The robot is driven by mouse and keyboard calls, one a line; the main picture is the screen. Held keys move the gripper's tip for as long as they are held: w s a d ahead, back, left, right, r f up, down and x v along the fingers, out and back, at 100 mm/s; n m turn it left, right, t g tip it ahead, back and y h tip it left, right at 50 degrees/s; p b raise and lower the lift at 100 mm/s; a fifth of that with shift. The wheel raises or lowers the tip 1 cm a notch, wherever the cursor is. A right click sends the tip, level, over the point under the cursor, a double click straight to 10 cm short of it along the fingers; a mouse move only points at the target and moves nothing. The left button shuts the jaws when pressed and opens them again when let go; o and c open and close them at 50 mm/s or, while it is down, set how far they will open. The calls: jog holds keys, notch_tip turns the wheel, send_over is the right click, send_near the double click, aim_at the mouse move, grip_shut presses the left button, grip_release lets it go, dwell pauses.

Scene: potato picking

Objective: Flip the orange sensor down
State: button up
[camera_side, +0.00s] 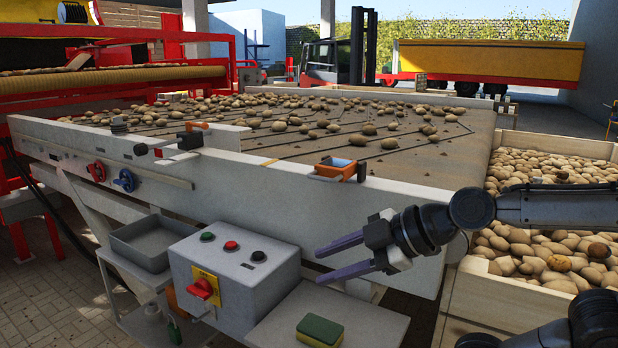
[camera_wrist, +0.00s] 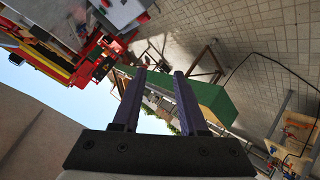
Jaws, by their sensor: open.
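The orange sensor (camera_side: 341,168) sits on the top edge of the conveyor table's near side wall, right of the middle in the side view. It looks like an orange bracket with a dark and pale top face. My gripper (camera_side: 330,260) is open and empty. It is below and close to the sensor, in front of the side wall, with its two purple-grey fingers pointing left. In the wrist view the two fingers (camera_wrist: 157,82) stand apart with nothing between them. I cannot make out the sensor in the wrist view.
A control box (camera_side: 235,267) with buttons and a red switch stands left of my gripper. A shelf (camera_side: 375,322) with a green and yellow sponge (camera_side: 320,331) is below. Potatoes lie on the belt (camera_side: 400,160) and in a wooden crate (camera_side: 510,297) at the right.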

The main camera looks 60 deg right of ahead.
notch_tip(320, 180, up, 4)
jog(key=w+d+n+t, duration=0.1)
jog(key=w+n+t, duration=0.1)
jog(key=t, duration=0.1)
jog(key=t+h, duration=0.2)
jog(key=h, duration=0.6)
send_near(315, 177)
jog(key=x, duration=1.2)
jog(key=shift+w+d+f, duration=0.2)
jog(key=shift+d, duration=0.3)
jog(key=shift+m, duration=0.3)
jog(key=c, duration=0.7)
grip_shut()
